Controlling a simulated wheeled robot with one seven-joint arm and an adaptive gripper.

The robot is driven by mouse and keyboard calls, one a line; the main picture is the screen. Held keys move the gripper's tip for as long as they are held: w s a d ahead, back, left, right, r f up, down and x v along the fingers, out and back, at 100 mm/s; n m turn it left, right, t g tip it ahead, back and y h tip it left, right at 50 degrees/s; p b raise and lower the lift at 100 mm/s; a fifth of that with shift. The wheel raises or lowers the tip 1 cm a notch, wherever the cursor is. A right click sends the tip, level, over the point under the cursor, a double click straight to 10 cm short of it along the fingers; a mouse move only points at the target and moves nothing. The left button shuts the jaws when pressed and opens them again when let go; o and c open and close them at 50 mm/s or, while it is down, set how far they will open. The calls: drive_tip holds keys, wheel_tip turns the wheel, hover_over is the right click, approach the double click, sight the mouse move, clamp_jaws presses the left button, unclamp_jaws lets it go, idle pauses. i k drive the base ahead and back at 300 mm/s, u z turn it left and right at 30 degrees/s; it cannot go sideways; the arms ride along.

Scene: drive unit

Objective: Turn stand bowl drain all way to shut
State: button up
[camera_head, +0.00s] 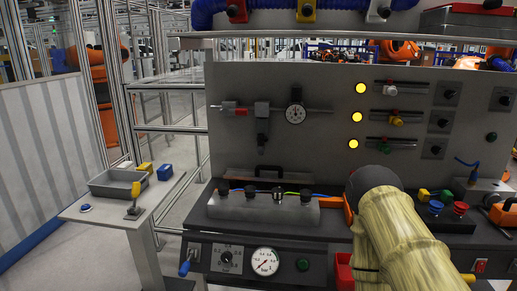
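The grey upright panel (230,85) of the stand carries a pipe run with a red-marked valve (240,111), a dark unit with a small bowl-like lower part (262,125), and a round gauge (295,114). The small dark end under that unit (261,150) may be the bowl drain; its setting is too small to tell. My arm, in a yellowish sleeve, rises from the lower right to a dark rounded part in front of the bench. My gripper's fingers do not show. The arm is right of the pipe run and apart from it in the picture.
A grey block with several black knobs (265,207) lies on the bench left of my arm. The front face has a blue-handled valve (186,263), a gauge (263,261) and a green button (303,264). A side table holds a grey tray (110,183). Three yellow lamps (359,88) glow.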

sight(261, 149)
drive_tip(key=u, duration=1.05)
drive_tip(key=i, duration=0.65)
drive_tip(key=z, duration=0.4)
